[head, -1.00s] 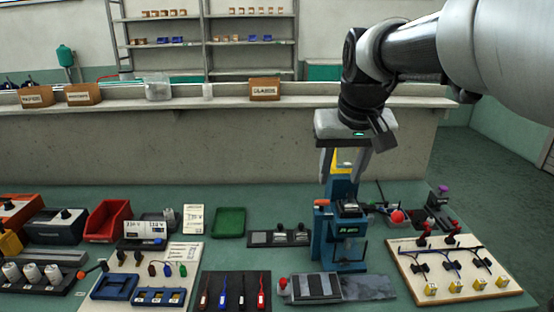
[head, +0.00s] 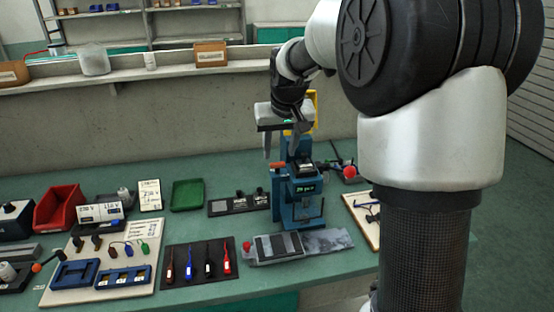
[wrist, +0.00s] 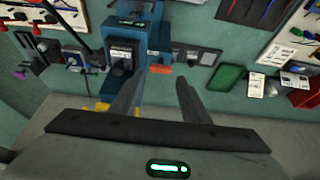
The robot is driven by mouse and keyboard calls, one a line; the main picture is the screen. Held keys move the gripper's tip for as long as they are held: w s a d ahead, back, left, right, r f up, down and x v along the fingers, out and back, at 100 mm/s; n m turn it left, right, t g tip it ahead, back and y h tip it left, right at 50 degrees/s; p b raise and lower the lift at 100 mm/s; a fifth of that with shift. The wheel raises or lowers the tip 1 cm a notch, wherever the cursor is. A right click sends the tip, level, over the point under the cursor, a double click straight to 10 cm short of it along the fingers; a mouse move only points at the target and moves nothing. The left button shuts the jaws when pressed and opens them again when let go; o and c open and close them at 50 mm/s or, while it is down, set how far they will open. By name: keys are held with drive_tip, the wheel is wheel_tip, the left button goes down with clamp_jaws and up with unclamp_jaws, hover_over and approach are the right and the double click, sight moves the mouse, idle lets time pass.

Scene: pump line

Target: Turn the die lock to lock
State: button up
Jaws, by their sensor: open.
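The blue press (head: 285,205) stands upright on the green bench, with a lit green display on its front. A small orange-red part (head: 277,165) sticks out at its left side and also shows in the wrist view (wrist: 159,69). It may be the die lock; I cannot tell for sure, nor which way it is turned. My gripper (head: 282,150) is open and empty, pointing down above and behind the press's left side. In the wrist view my gripper's fingertips (wrist: 161,76) appear on either side of the orange-red part, apparently not touching it.
A grey plate fixture (head: 278,246) lies in front of the press. A dark panel (head: 238,204), green tray (head: 187,195) and dark tool mat (head: 185,285) lie to the left. A red ball knob (head: 350,172) is at the right. My arm hides the bench's right side.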

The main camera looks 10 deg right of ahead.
sight(278, 162)
drive_tip(key=shift+x, duration=2.2)
drive_tip(key=shift+c, duration=0.2)
drive_tip(key=c, duration=0.7)
drive_tip(key=shift+c, duration=0.2)
